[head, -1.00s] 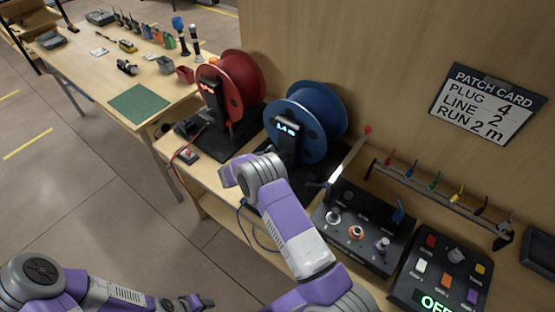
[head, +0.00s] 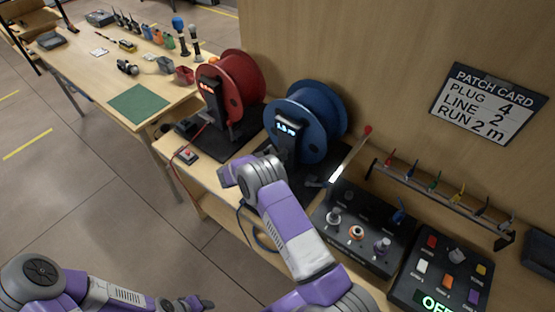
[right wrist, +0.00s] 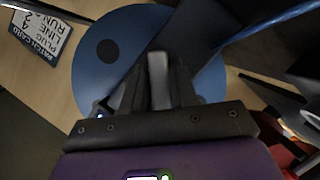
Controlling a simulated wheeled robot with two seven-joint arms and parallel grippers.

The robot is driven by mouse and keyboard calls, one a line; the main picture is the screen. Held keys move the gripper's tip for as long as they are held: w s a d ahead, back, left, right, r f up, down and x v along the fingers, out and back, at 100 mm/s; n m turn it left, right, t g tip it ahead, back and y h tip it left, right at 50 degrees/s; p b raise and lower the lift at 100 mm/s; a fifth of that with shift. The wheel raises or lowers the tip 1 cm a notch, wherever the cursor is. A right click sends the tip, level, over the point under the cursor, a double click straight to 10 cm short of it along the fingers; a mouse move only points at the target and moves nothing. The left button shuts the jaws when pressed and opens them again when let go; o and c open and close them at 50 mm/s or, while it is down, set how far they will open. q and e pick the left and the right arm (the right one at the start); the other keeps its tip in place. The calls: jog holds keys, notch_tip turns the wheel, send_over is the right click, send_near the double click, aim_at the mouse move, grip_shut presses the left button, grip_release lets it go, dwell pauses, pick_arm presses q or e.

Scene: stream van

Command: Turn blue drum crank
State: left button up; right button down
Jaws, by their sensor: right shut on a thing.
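The blue drum (head: 312,112) stands upright on a dark base on the bench, with a small lit display (head: 287,128) on its front post. My right arm reaches to the drum's near side, and its wrist hides the crank in the head view. In the right wrist view, my right gripper (right wrist: 157,85) is shut on the pale grey crank handle (right wrist: 158,72), with the blue drum disc behind it. My left gripper (head: 198,303) hangs low at the bottom edge of the head view, away from the drum; its jaw state is unclear.
A red drum (head: 240,85) stands close at the left. The patch card (head: 488,103) reads plug 4, line 2, run 2 m.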

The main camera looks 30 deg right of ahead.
jog(key=shift+n+g+h+b, duration=0.35)
jog(key=shift+n+h+b, duration=0.25)
jog(key=shift+n+b, duration=0.55)
jog(key=shift+n+g+h+b, duration=0.35)
jog(key=shift+n+h+b, duration=0.35)
jog(key=shift+n, duration=0.75)
dwell(4.3)
jog(key=c, duration=1)
grip_release()
jog(key=shift+c, duration=0.2)
jog(key=a, duration=0.7)
jog(key=shift+a+r, duration=0.2)
jog(key=shift+a, duration=0.1)
